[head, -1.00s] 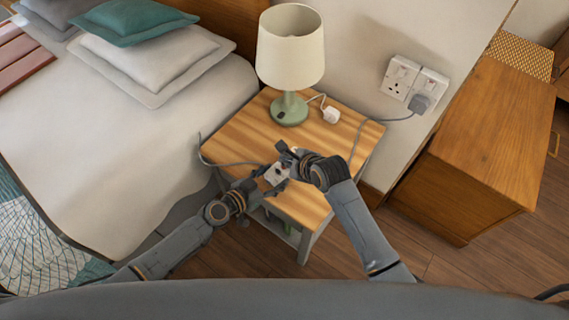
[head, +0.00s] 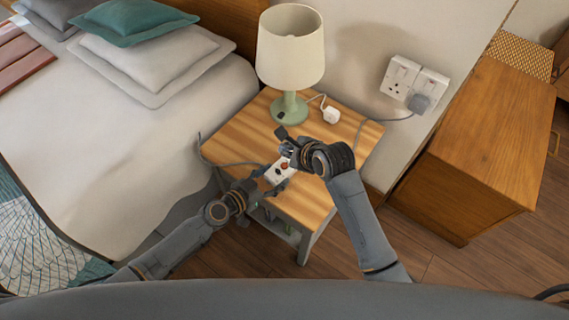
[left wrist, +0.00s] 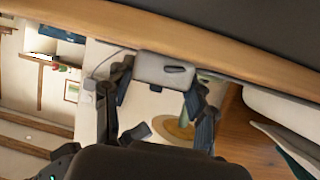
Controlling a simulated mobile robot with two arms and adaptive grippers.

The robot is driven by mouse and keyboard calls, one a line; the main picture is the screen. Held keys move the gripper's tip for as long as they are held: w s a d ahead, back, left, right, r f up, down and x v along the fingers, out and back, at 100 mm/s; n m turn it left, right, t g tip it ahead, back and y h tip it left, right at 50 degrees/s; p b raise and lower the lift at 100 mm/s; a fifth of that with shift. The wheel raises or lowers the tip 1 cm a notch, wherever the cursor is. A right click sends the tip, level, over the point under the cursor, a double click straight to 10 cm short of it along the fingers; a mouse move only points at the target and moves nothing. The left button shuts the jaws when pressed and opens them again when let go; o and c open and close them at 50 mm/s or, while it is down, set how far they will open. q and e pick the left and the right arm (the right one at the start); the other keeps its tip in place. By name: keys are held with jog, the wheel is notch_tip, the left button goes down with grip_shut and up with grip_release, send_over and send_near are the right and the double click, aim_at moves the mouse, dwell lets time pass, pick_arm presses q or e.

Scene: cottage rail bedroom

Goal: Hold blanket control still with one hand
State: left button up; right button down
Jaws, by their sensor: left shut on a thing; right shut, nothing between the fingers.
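The blanket control (head: 278,173) is a small white box with a dark mark and an orange-red spot, near the front left edge of the wooden nightstand (head: 232,128). My left gripper (head: 271,180) is shut on it from the front left. In the left wrist view the control (left wrist: 165,68) sits between the two fingers of my left gripper (left wrist: 158,88) as a pale box with a dark slot. My right gripper (head: 285,143) is shut and empty, just above and behind the control in the picture. It covers part of the nightstand top.
A green-based lamp (head: 290,108) stands at the back of the nightstand. A white plug (head: 331,115) lies beside it. A grey cable (head: 232,163) runs off the left edge towards the bed (head: 140,135). A wall socket (head: 400,78) and a wooden cabinet (head: 480,150) are at the right.

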pick_arm(q)
jog(key=o, duration=1.3)
jog(key=shift+o, duration=0.2)
